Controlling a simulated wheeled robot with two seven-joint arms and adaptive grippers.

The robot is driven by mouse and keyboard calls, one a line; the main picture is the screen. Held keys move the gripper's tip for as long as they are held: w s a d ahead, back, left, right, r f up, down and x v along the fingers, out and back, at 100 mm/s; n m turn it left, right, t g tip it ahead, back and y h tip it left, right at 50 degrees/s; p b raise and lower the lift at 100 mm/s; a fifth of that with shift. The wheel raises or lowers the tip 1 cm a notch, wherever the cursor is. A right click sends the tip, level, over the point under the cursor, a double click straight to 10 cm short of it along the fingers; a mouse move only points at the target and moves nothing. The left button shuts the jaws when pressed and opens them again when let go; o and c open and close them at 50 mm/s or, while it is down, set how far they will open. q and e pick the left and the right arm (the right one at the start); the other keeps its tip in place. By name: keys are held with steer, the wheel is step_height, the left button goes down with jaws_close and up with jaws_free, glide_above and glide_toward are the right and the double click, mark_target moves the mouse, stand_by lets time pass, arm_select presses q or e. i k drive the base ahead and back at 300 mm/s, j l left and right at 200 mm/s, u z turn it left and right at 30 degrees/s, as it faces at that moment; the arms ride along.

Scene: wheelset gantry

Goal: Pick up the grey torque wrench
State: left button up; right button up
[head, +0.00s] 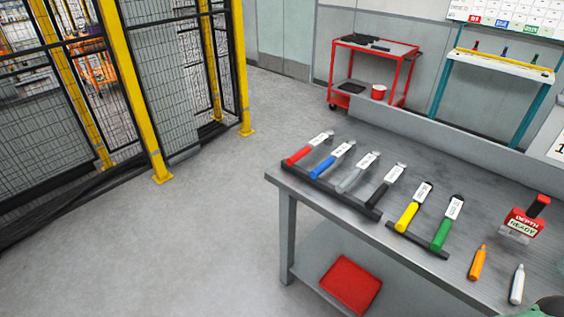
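The grey torque wrench (351,181) lies on the steel workbench (400,150), third from the left in a row of wrenches. It has a grey handle and a white label toward its far end, and its near end rests on a dark holder strip (330,191). A blue-handled wrench (323,168) lies to its left and a black-handled wrench (378,196) to its right, each a small gap away.
A red-handled wrench (300,155) lies at the left end. Yellow (407,216) and green (440,235) ones, a red depth gauge (526,217) and two markers lie rightward. A red bin (350,284) sits below. Floor left of the bench is clear up to the yellow-posted fence (134,92).

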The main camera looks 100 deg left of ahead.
mark_target(372, 160)
steer(key=u, duration=2.9)
